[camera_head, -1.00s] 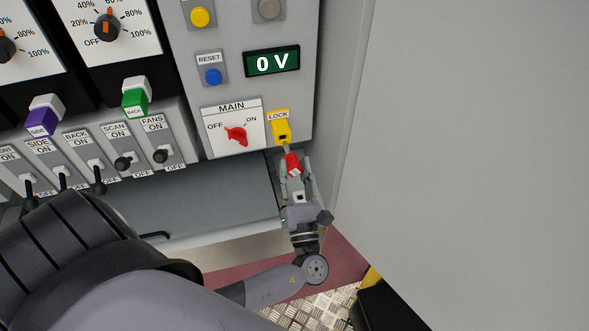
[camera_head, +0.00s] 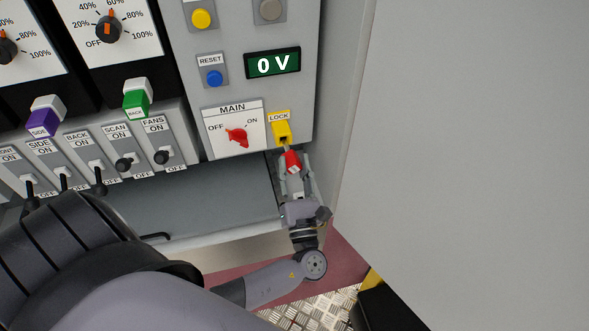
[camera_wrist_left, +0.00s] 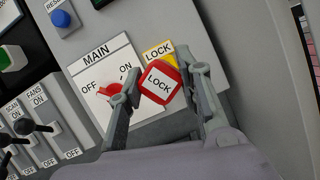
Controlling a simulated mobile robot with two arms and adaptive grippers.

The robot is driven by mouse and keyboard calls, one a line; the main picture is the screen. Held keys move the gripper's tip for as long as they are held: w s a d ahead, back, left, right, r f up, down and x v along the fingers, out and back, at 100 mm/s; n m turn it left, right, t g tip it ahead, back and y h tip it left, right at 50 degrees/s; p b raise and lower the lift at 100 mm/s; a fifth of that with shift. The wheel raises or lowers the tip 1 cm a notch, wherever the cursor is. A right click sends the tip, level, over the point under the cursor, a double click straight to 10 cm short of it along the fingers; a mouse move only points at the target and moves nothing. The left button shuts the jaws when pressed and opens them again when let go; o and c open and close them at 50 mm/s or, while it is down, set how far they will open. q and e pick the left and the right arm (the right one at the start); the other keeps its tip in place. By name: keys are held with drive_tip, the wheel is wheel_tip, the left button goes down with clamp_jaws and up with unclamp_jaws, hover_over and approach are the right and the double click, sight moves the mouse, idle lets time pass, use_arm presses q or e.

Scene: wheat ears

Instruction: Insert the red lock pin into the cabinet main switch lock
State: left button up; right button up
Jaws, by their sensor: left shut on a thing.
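The red lock pin (camera_head: 292,161) is held between the fingers of my left gripper (camera_head: 292,166), just below the yellow lock (camera_head: 281,132) on the cabinet panel. In the left wrist view the pin's red head (camera_wrist_left: 160,83), labelled LOCK, sits between the two fingers and covers much of the yellow lock (camera_wrist_left: 158,50). The pin's grey tip points up at the lock's dark opening; whether it touches cannot be told. The red main switch (camera_head: 237,135) is beside the lock, to the left. My right gripper is not in view.
A green 0 V display (camera_head: 272,63) and a blue reset button (camera_head: 214,78) are above the switch. A row of black toggle levers (camera_head: 124,164) is to the left. A grey wall or door panel (camera_head: 460,140) stands close on the right.

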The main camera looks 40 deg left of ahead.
sight(288, 151)
use_arm(q)
drive_tip(key=shift+w+a+b, duration=0.3)
drive_tip(key=shift+w+a, duration=1.35)
drive_tip(key=shift+a, duration=0.3)
drive_tip(key=o, duration=1.3)
drive_tip(key=v, duration=1.2)
